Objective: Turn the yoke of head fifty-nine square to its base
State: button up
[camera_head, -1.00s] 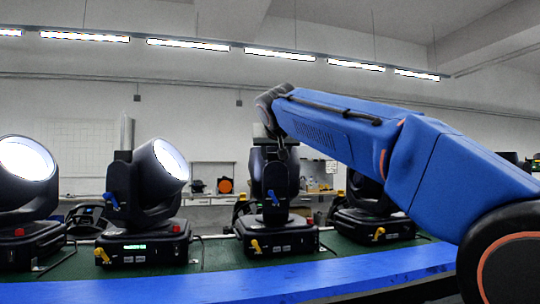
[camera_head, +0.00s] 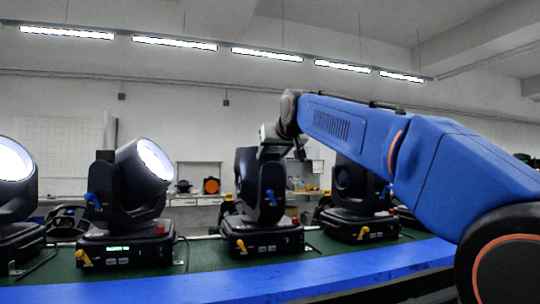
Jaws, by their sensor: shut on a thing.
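A black moving head, its yoke (camera_head: 271,192) upright on a squat base (camera_head: 262,238), stands mid-row on the bench. My gripper (camera_head: 272,148) is at the top of this yoke and is shut on its upper end; the fingertips are small and partly hidden. The yoke looks turned somewhat off the base's front. I cannot read a number on any base.
A lit head (camera_head: 142,180) stands to the left, with another lit head (camera_head: 14,180) at the left edge. A dark head (camera_head: 352,190) stands close on the right, under my arm. A blue bench edge (camera_head: 230,283) runs along the front.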

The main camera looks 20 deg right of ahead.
jog(key=o, duration=1.5)
jog(key=v, duration=1.7)
jog(key=shift+s+r, duration=0.1)
jog(key=shift+s, duration=0.05)
jog(key=s+f+g, duration=0.3)
jog(key=s+f, duration=0.5)
jog(key=f, duration=1.2)
jog(key=s+f+g, duration=0.3)
jog(key=s+f, duration=0.6)
jog(key=f, duration=1.1)
jog(key=s+d+f+g, duration=0.1)
jog(key=s+f, duration=0.8)
jog(key=f, duration=1.1)
jog(key=shift+s+f+g, duration=0.1)
jog(key=shift+s+g, duration=0.15)
jog(key=shift+g, duration=0.65)
